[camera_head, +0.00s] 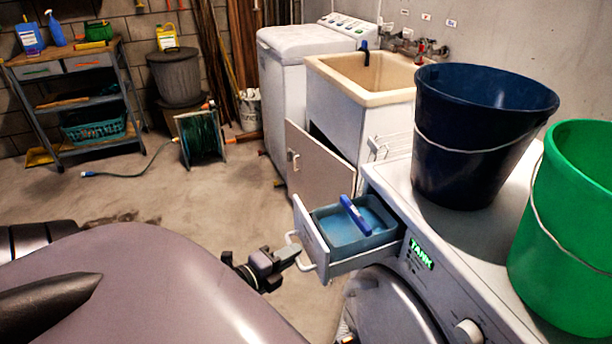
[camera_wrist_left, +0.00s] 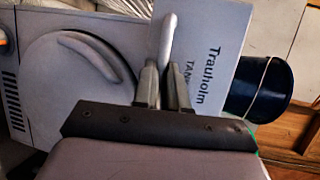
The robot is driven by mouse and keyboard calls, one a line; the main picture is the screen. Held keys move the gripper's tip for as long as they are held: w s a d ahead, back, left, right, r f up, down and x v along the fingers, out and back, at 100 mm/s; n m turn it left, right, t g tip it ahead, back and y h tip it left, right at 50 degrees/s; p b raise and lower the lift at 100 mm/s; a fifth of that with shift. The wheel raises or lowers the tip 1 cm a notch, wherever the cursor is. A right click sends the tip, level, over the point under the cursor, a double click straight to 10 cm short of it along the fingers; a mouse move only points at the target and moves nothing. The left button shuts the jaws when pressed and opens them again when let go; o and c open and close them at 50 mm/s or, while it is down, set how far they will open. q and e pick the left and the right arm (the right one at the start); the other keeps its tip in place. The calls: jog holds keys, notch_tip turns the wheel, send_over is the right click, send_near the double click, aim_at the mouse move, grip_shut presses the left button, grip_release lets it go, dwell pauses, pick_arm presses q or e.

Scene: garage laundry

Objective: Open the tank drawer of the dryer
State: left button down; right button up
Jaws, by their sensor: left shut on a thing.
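The dryer (camera_head: 388,187) stands at the right with a lit "TANK" display. Its tank drawer (camera_head: 312,232) is pulled well out toward the left, and a blue tank with a darker blue handle (camera_head: 356,215) shows inside it. My left gripper (camera_head: 284,258) is at the drawer's front, shut on the pale drawer handle (camera_head: 304,259). In the left wrist view the fingers (camera_wrist_left: 163,85) close around the handle (camera_wrist_left: 168,37), beside the drawer front (camera_wrist_left: 205,60) labelled "Trauholm TANK". My right gripper is not in view.
A dark blue bucket (camera_head: 470,150) and a green bucket (camera_head: 575,235) stand on the dryer top. Behind the drawer are an open cabinet door (camera_head: 318,175), a utility sink (camera_head: 350,75) and a washer (camera_head: 285,90). A hose reel (camera_head: 201,137) stands on the otherwise fairly clear floor left of them.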

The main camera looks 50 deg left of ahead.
pick_arm(q)
jog(key=shift+s+a, duration=0.2)
jog(key=shift+s, duration=0.2)
jog(key=c, duration=1.2)
grip_release()
jog(key=shift+o, duration=0.2)
jog(key=s+r, duration=0.1)
jog(key=s, duration=0.6)
jog(key=shift+r, duration=0.2)
jog(key=shift+d, duration=0.1)
